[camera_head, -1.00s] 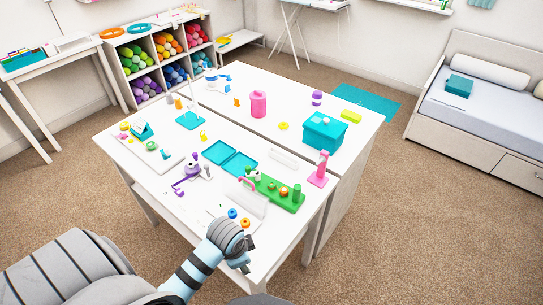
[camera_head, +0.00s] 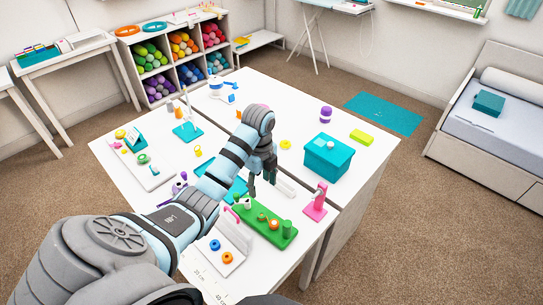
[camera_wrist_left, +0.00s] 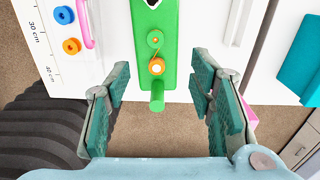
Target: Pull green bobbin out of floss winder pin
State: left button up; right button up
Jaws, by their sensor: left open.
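The floss winder is a long green board (camera_head: 258,221), seen upright in the wrist view (camera_wrist_left: 143,18). On it are a green round piece with a tan centre (camera_wrist_left: 155,39), probably the green bobbin, an orange ring with a white centre (camera_wrist_left: 157,66), and a green upright cylinder (camera_wrist_left: 157,96) at the near end. An orange strand runs between the two round pieces. My left gripper (camera_head: 262,184) hangs above the board, open and empty. In the wrist view its fingers (camera_wrist_left: 160,88) stand either side of the cylinder, apart from it. My right gripper is out of view.
A pink stand (camera_head: 316,205) and teal box (camera_head: 327,157) are right of the board. A white holder (camera_head: 234,235), ruler and blue (camera_head: 214,245) and orange (camera_head: 227,257) rings lie left. My left arm hides part of the teal tray (camera_head: 238,188).

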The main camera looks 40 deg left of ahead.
aim_at(261, 215)
pick_arm(q)
jog(key=f+b, duration=0.1)
jog(key=f, duration=0.1)
jog(key=s+f+b, duration=0.1)
jog(key=f+b, duration=0.2)
jog(key=f, duration=0.1)
jog(key=shift+s+f+b, duration=0.2)
jog(key=shift+s+b, duration=0.05)
jog(key=shift+b, duration=0.05)
jog(key=f, duration=0.5)
jog(key=f+b, duration=0.1)
jog(key=f, duration=0.1)
jog(key=shift+w+f, duration=0.3)
jog(key=shift+w, duration=0.1)
jog(key=shift+s, duration=0.15)
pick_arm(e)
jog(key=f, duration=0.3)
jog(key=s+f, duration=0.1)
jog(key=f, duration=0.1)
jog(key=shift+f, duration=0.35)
pick_arm(q)
jog(key=shift+r, duration=0.1)
jog(key=shift+c, duration=0.3)
grip_shut()
jog(key=shift+r+p, duration=1.65)
jog(key=shift+p, duration=0.6)
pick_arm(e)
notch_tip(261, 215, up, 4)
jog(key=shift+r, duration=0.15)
